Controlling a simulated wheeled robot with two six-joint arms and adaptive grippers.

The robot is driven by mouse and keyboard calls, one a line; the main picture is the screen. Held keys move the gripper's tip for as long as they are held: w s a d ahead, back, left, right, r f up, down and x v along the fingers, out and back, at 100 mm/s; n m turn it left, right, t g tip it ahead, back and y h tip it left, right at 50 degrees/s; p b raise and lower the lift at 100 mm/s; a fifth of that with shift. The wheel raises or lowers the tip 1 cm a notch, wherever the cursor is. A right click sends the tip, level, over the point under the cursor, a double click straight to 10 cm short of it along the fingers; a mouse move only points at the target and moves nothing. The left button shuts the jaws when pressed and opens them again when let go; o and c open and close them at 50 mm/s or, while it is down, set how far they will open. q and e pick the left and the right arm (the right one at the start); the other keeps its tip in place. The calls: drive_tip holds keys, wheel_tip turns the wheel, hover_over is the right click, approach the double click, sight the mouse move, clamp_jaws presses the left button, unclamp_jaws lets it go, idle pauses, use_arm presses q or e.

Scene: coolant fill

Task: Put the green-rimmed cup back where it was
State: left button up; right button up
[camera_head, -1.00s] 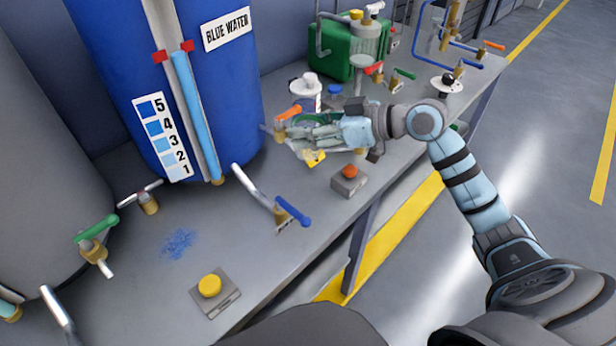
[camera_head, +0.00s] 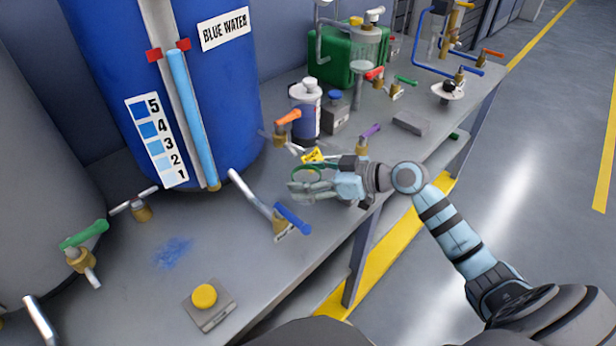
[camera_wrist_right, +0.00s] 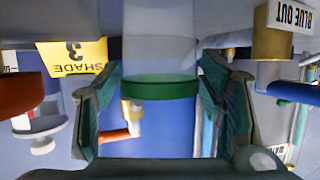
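The green-rimmed cup (camera_head: 322,172) is at my right gripper (camera_head: 312,190), above the front part of the workbench in the head view. In the right wrist view the clear cup with its green band (camera_wrist_right: 160,89) stands between my two finger pads, which close on its sides. The gripper (camera_wrist_right: 160,100) is shut on it. The cup moves along with the hand. Its lower part is hidden by the fingers in the head view. My left gripper is not in view.
Close by are an orange-handled valve (camera_head: 283,125), a purple-handled valve (camera_head: 367,138) and a yellow shade tag (camera_head: 313,157). A blue-handled tap (camera_head: 291,217) is left of the hand. A white-lidded container (camera_head: 305,108) stands behind. The bench front left holds a yellow button (camera_head: 204,296).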

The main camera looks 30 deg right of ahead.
drive_tip(key=shift+r, duration=0.1)
drive_tip(key=shift+s+d+r, duration=0.1)
drive_tip(key=shift+d, duration=0.05)
drive_tip(key=p+v, duration=0.5)
drive_tip(key=v, duration=0.6)
drive_tip(key=shift+s+d+p, duration=0.15)
drive_tip(key=shift+s+p, duration=0.15)
drive_tip(key=shift+r, duration=0.1)
